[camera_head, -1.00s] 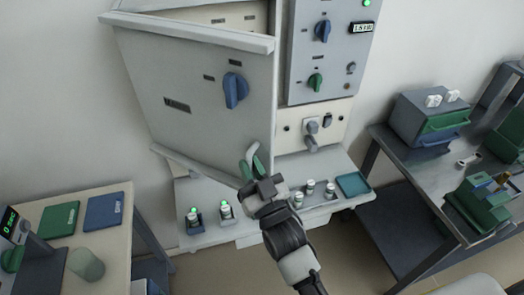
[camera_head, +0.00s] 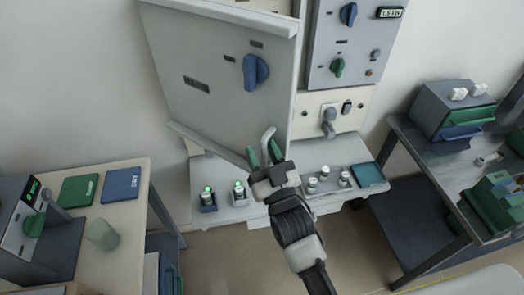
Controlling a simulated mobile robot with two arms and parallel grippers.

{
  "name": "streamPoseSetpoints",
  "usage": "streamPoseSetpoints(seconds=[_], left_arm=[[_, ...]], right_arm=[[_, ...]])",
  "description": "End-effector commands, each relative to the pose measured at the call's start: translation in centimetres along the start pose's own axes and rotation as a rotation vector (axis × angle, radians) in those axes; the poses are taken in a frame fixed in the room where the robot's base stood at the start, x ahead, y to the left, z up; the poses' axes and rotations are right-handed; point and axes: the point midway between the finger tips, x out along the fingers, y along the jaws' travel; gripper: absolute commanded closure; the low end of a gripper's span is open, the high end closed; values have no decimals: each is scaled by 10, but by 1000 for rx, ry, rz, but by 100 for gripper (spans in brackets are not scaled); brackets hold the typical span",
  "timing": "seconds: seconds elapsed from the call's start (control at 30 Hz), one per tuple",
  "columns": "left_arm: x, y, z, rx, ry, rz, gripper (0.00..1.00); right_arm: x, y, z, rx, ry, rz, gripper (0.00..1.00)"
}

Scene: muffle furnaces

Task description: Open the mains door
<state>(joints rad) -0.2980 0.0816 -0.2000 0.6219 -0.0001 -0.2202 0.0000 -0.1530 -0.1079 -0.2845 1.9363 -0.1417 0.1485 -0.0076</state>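The mains door (camera_head: 225,100) is a large grey panel with a blue knob (camera_head: 255,72) and a dark label. It stands swung out from the cabinet, partly open, and a strip of the cream interior shows above it. A pale curved handle (camera_head: 267,137) is at its lower right edge. My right gripper (camera_head: 265,154) reaches up from below. Its two green fingertips are apart, on either side of the handle's lower end; whether they touch it I cannot tell. My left gripper is out of view.
The grey control panel (camera_head: 357,45) is right of the door. A shelf below holds small bottles (camera_head: 239,190) and a teal tray (camera_head: 367,174). A bench with a grey-green box (camera_head: 452,112) stands right; a table with green and blue pads (camera_head: 122,183) stands left.

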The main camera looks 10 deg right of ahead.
Motion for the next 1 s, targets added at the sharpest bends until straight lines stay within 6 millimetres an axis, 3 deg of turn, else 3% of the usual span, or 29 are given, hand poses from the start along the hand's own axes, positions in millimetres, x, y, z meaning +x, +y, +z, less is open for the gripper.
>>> streamPoseSetpoints(seconds=[0.17, 0.6, 0.77, 1.0], left_arm=[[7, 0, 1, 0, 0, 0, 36], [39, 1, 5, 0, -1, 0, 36], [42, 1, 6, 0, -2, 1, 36], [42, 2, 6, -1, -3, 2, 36]], right_arm=[[-14, 0, 4, 0, -3, 0, 61], [-95, -1, 4, 0, -2, -1, 61], [-106, -1, 2, -1, -2, -2, 61], [-107, -1, 0, -1, 0, -1, 61]])
